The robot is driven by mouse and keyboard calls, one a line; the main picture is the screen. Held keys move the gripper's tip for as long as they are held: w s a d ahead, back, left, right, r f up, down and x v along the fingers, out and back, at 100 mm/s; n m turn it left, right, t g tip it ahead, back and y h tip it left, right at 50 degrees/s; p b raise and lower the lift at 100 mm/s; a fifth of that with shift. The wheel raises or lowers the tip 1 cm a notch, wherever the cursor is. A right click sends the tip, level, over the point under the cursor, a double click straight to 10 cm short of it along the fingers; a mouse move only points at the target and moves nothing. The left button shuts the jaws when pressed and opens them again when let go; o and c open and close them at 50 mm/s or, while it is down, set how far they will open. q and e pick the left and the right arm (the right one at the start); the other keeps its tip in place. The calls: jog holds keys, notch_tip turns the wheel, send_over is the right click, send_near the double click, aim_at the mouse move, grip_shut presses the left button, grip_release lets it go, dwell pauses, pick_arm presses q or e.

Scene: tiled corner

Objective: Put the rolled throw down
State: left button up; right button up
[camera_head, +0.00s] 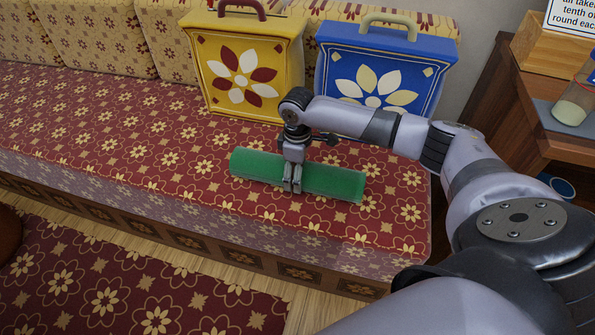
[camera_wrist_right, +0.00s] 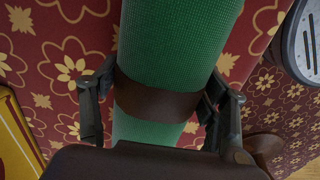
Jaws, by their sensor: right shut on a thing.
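The rolled throw is a green roll (camera_head: 334,182) lying lengthwise over the red patterned bench seat (camera_head: 180,150). In the right wrist view the throw (camera_wrist_right: 175,45) runs up the picture, with a dark brown band (camera_wrist_right: 158,102) around its middle. My right gripper (camera_head: 292,187) comes down on the throw's middle from above and is shut on it. In the right wrist view its fingers (camera_wrist_right: 155,115) sit on both sides of the roll at the band. The throw is at or just above the seat; I cannot tell if it touches. My left gripper is not in view.
A yellow flowered bag (camera_head: 243,75) and a blue flowered bag (camera_head: 375,75) stand behind the throw against the cushions. The seat left of the throw is clear. A wooden side table (camera_head: 540,125) with a jar (camera_head: 575,103) stands at the right. A patterned rug (camera_head: 130,285) lies in front.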

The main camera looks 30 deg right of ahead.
jog(key=o, duration=1.7)
notch_tip(320, 180, up, 4)
jog(key=shift+f+p, duration=0.25)
jog(key=shift+p, duration=0.3)
notch_tip(320, 180, up, 9)
jog(key=shift+f+p, duration=0.15)
jog(key=shift+p, duration=1.05)
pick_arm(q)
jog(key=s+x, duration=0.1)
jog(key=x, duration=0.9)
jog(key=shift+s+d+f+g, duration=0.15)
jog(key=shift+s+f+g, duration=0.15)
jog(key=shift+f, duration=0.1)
